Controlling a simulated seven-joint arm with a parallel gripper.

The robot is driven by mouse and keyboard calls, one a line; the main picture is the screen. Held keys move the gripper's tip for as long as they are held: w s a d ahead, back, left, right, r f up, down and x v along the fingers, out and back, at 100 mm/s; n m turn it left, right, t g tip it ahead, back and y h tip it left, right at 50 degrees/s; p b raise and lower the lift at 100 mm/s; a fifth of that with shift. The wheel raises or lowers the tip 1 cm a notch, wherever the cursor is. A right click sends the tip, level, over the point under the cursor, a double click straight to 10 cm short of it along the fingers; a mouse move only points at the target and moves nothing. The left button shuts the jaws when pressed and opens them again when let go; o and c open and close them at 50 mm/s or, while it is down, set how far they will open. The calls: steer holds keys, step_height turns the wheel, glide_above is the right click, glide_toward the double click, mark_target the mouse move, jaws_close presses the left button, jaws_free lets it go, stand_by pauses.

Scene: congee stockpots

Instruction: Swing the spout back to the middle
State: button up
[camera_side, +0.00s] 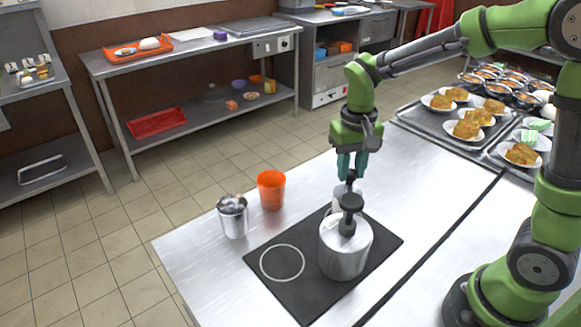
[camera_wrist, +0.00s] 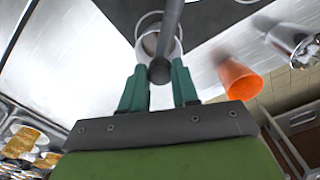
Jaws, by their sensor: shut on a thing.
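A dark spout (camera_side: 350,201) shows above a silver pot (camera_side: 342,250) on a black hob plate (camera_side: 290,292). In the wrist view the spout (camera_wrist: 171,32) runs down from the top edge to a round dark end between my fingers. My gripper (camera_side: 351,172) points down from above, its teal fingers shut on the spout near this end. My gripper (camera_wrist: 158,85) also shows in the wrist view. A smaller pale vessel (camera_side: 339,194) stands behind the silver pot, partly hidden by the spout and fingers. The exact contact is hard to see.
An orange cup (camera_side: 271,190) and a steel container (camera_side: 233,216) stand left of the hob plate. An empty white ring (camera_side: 282,263) marks its left part. Trays with plates of food (camera_side: 467,128) lie at the back right.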

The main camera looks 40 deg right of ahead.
steer(key=w+a, duration=0.2)
steer(key=a, duration=0.1)
steer(key=shift+w+a, duration=0.1)
steer(key=shift+w, duration=0.15)
stand_by(0.4)
steer(key=shift+a, duration=0.1)
steer(key=a, duration=0.2)
steer(key=w+a, duration=0.1)
steer(key=a, duration=0.2)
steer(key=shift+w+a, duration=0.3)
steer(key=shift+a, duration=0.05)
stand_by(0.8)
steer(key=o, duration=0.6)
steer(key=shift+d, duration=0.1)
steer(key=shift+c, duration=0.2)
